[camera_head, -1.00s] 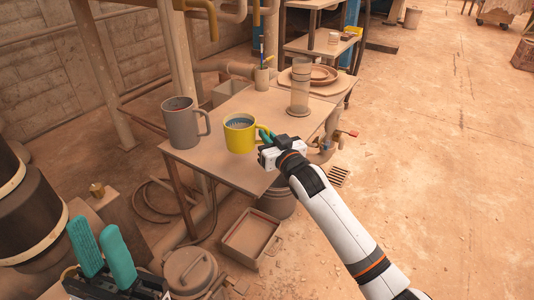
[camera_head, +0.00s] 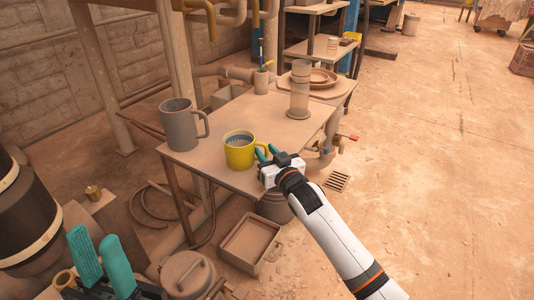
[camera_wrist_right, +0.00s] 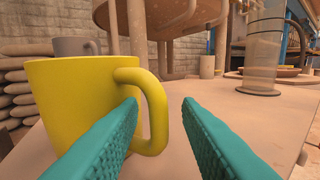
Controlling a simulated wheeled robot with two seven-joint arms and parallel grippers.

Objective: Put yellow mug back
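The yellow mug (camera_head: 239,151) stands upright near the front edge of the small table (camera_head: 225,112). Its handle points right, towards my right gripper. My right gripper (camera_head: 268,152) is open beside the handle. In the right wrist view the mug (camera_wrist_right: 75,105) fills the left side, and the teal fingers of my right gripper (camera_wrist_right: 160,103) are apart. The left finger overlaps the handle's opening and the right finger is clear of it; I cannot tell whether they touch. My left gripper (camera_head: 104,252) is at the lower left, fingers apart, empty and away from the table.
A grey mug (camera_head: 182,124) stands left of the yellow mug. A clear cylinder (camera_head: 299,92), a pen cup (camera_head: 261,80) and stacked plates (camera_head: 318,77) stand farther back. A box (camera_head: 250,241) and a lidded pot (camera_head: 188,273) are on the floor.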

